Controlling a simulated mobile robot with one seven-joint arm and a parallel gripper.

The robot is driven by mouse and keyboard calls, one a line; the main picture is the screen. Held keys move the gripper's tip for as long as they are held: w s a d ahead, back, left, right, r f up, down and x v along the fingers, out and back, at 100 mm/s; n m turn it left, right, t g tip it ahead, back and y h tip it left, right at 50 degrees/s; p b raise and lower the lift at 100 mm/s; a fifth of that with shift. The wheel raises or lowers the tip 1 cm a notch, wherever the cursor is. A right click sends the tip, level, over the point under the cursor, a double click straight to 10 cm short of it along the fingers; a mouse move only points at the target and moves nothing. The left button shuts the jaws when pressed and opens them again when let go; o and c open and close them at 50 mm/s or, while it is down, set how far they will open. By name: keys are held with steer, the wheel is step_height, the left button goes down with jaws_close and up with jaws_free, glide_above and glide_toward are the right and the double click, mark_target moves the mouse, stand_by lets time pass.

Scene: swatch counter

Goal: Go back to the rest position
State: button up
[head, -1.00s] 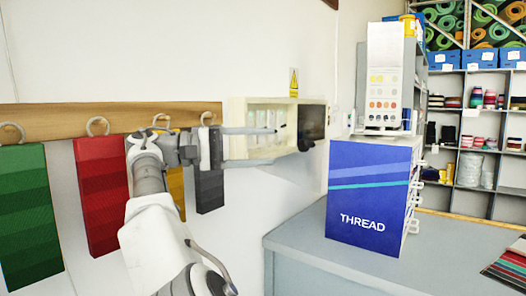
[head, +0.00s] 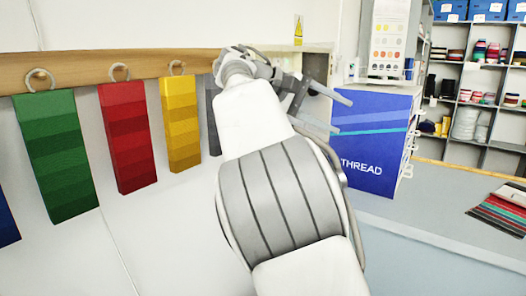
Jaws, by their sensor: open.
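My gripper (head: 343,116) is open, its two grey fingers apart with nothing between them. It points right, in front of the left part of the blue THREAD box (head: 375,140) in the picture. I cannot tell how far it is from the box. My white and grey arm rises through the middle of the head view and hides much of the wall behind it.
Green (head: 58,155), red (head: 127,135) and yellow (head: 181,125) swatches hang from a wooden rail (head: 85,70); a grey one (head: 212,115) is partly hidden by my arm. The grey counter (head: 440,210) is clear beside a fabric sample card (head: 500,215). Shelves stand behind.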

steer(key=s+d+f+y+p, duration=0.1)
steer(key=s+d+f+y, duration=0.6)
steer(key=s+d+f, duration=0.15)
steer(key=s+a+f+m+t+y+p, duration=0.1)
steer(key=s+a+f+y, duration=0.2)
steer(key=s, duration=0.7)
steer(key=s+a+f+m+t+y+p, duration=0.1)
steer(key=s+a+f+t+y, duration=0.1)
steer(key=s+a+f, duration=0.4)
steer(key=s+f+y, duration=0.1)
steer(key=s+f, duration=0.1)
steer(key=s, duration=0.3)
steer(key=shift+s+m+t, duration=0.2)
steer(key=shift+m+t, duration=0.1)
steer(key=shift+m, duration=0.1)
